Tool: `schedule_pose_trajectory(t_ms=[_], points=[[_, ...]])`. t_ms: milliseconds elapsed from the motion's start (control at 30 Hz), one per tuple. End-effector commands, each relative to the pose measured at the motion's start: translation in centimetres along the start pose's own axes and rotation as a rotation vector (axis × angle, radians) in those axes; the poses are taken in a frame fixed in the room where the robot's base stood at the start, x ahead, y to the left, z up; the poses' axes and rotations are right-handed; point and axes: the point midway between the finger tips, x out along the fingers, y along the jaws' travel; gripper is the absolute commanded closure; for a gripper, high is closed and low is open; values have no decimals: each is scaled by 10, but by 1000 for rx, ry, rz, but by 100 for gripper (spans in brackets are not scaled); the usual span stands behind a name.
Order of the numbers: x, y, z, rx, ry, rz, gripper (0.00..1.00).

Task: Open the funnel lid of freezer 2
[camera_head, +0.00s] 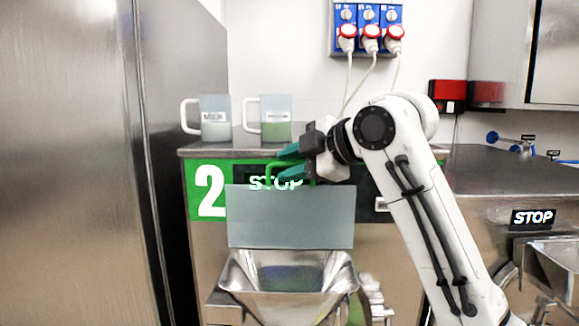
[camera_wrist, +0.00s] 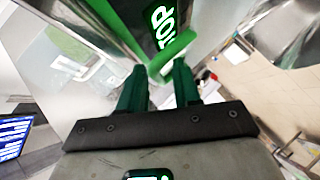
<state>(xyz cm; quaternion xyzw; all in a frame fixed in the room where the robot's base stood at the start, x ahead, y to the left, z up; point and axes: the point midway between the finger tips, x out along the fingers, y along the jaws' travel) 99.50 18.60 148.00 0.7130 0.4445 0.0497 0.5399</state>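Freezer 2 (camera_head: 205,258) carries a green panel with a white 2 (camera_head: 210,190). Its grey funnel lid (camera_head: 290,217) stands upright behind the open metal funnel (camera_head: 285,298), covering part of the STOP label. A green handle (camera_head: 272,172) shows at the lid's upper edge. My gripper (camera_head: 284,164) reaches in from the right at that edge, its teal fingers apart, one above the other, close to the handle. In the wrist view, the green bar (camera_wrist: 170,60) lies at and between the fingertips (camera_wrist: 160,68). Contact with it cannot be told.
Two mugs (camera_head: 214,118) (camera_head: 276,120) stand on the freezer top, behind my gripper. A tall steel cabinet (camera_head: 70,160) is close on the left. Another machine with a STOP label (camera_head: 533,217) and funnel stands at the right. Sockets with plugs (camera_head: 368,30) hang above.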

Motion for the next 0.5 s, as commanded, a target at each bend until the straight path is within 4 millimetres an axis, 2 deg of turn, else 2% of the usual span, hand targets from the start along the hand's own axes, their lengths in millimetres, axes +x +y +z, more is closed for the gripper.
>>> schedule_pose_trajectory(t_ms=[300, 500], points=[[-57, -2, 2, -2, -1, 6, 68], [-88, -1, 2, 0, -1, 4, 68]])
